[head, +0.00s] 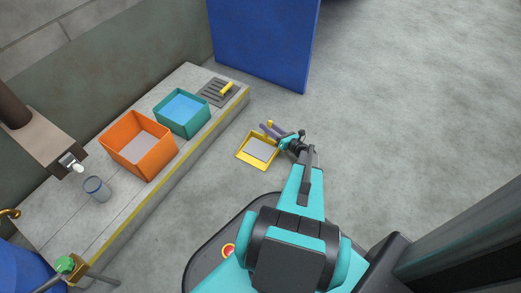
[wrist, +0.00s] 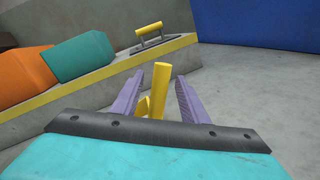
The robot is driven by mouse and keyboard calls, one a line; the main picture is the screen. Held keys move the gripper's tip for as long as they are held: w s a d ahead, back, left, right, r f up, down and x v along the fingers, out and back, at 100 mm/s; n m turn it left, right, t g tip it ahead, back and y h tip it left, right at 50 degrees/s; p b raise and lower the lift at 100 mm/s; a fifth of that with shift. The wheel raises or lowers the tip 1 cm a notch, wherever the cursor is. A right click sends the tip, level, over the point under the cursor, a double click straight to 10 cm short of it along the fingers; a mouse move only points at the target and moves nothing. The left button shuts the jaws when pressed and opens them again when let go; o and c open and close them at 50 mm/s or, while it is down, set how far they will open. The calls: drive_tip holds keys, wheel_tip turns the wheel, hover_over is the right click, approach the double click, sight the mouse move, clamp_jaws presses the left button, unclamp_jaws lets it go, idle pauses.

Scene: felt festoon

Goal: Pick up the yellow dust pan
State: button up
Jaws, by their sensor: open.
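The yellow dust pan (head: 243,153) lies on the concrete floor, just off the front of the low ledge, in the head view. It has a yellow rim and a grey inside, and a yellow upright handle at its far side. My gripper (head: 267,128) is at that handle. In the wrist view the yellow handle (wrist: 160,88) stands between the two purple fingers of my gripper (wrist: 160,90). The fingers are open, with a gap showing on both sides of the handle. The pan's body is mostly hidden in the wrist view.
The concrete ledge (head: 99,240) with a yellow edge runs along the left. On it stand an orange bin (head: 150,163), a teal bin (head: 187,128), a glass jar (head: 96,188) and a grate with a yellow handle (head: 226,89). A blue panel (head: 263,42) stands behind. Floor at right is clear.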

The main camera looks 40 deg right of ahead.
idle(0.5)
clamp_jaws()
